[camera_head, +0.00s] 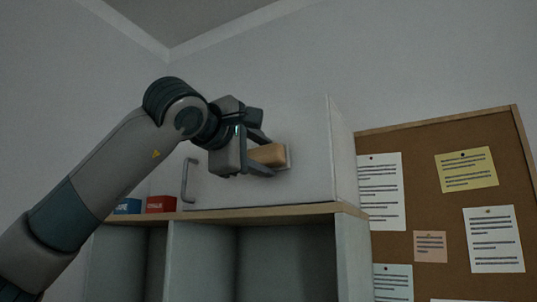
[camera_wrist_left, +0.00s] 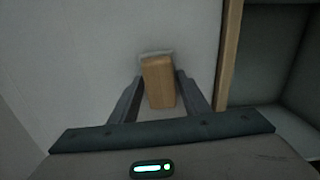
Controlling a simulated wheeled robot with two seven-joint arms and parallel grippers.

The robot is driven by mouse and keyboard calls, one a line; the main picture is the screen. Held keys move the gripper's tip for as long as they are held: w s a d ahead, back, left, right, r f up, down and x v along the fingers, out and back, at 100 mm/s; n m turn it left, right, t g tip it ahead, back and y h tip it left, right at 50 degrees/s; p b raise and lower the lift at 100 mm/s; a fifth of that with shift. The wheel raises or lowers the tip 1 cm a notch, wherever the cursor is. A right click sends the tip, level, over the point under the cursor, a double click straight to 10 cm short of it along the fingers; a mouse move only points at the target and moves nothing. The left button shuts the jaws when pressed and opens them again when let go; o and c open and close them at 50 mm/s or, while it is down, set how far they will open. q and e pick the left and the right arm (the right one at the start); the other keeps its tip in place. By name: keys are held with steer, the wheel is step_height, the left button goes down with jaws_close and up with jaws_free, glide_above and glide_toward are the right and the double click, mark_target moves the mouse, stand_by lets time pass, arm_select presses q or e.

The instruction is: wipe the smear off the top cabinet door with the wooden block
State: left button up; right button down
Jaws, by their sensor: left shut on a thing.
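The wooden block (camera_head: 267,155) is light brown and held with its far end at the white top cabinet door (camera_head: 305,125). My left gripper (camera_head: 268,153) is shut on the block, with one finger on each side. In the left wrist view the block (camera_wrist_left: 159,82) stands out between the two fingers (camera_wrist_left: 161,88). A pale grey patch (camera_wrist_left: 155,54) shows at the block's far end against the door; I cannot tell whether it is the smear or a pad on the block. No other smear shows clearly. My right gripper is not in view.
A grey handle (camera_head: 186,180) sits on the door's left side. A blue box (camera_head: 128,206) and a red box (camera_head: 161,204) stand on the wooden ledge (camera_head: 250,213) above open shelves. A corkboard (camera_head: 440,220) with notes hangs at the right.

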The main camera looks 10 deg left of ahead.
arm_select(q)
steer(key=shift+w+a, duration=0.2)
steer(key=shift+a, duration=0.3)
steer(key=shift+w+a, duration=0.2)
steer(key=shift+a, duration=0.3)
steer(key=shift+w+a, duration=0.3)
steer(key=shift+a, duration=0.5)
steer(key=shift+w+a, duration=0.25)
steer(key=shift+a, duration=0.55)
steer(key=shift+a+p, duration=0.1)
steer(key=shift+p, duration=0.2)
steer(key=a, duration=0.1)
steer(key=w+a, duration=0.1)
steer(key=a, duration=0.1)
steer(key=shift+w+p, duration=0.1)
steer(key=shift+p, duration=0.25)
steer(key=shift+f, duration=0.1)
steer(key=shift+b+v, duration=1.2)
steer(key=shift+v, duration=1.75)
